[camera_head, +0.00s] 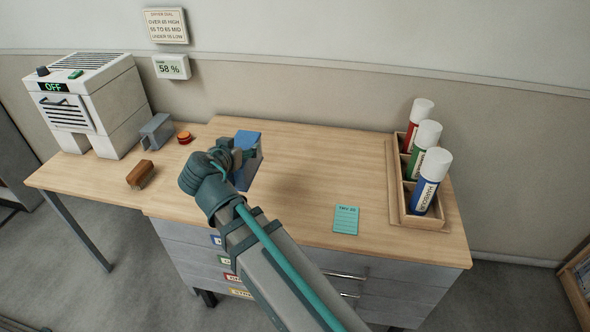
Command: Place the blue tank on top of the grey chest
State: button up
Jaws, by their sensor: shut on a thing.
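The blue tank (247,137) is a box-shaped blue container with a lighter side. My gripper (236,155) is shut on it from the left and front, and the wrist and fingers hide part of it. The grey chest (375,289) is a unit of grey drawers with coloured labels and a wooden top. The tank is seen over the back left part of that top. I cannot tell whether its underside touches the wood.
A grey-white machine (109,95) showing "OFF", a grey block (157,131), an orange button (184,137) and a brown brush (140,174) stand on the left table. A teal note (346,220) and a wooden rack (408,211) with spray cans occupy the right. The middle top is clear.

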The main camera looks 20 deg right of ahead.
aim_at(255, 166)
jog(key=shift+d, duration=0.4)
jog(key=shift+w+d, duration=0.2)
jog(key=shift+d, duration=0.1)
jog(key=shift+w+d+f+p, duration=0.8)
jog(key=shift+w+d+f, duration=0.5)
jog(key=shift+w+f, duration=0.65)
jog(key=shift+w+d+f+p, duration=0.75)
jog(key=shift+w+d+f, duration=0.7)
jog(key=shift+f, duration=0.9)
jog(key=shift+w+d+f+p, duration=0.8)
jog(key=shift+w+d+f, duration=0.3)
jog(key=shift+w+f, duration=0.95)
jog(key=shift+s+f+b, duration=0.15)
jog(key=shift+f+b, duration=0.15)
jog(key=shift+b, duration=0.05)
jog(key=o, duration=1.8)
jog(key=shift+r+p, duration=0.2)
jog(key=shift+p, duration=0.1)
jog(key=b+v, duration=0.2)
jog(key=v, duration=1)
jog(key=shift+b, duration=0.35)
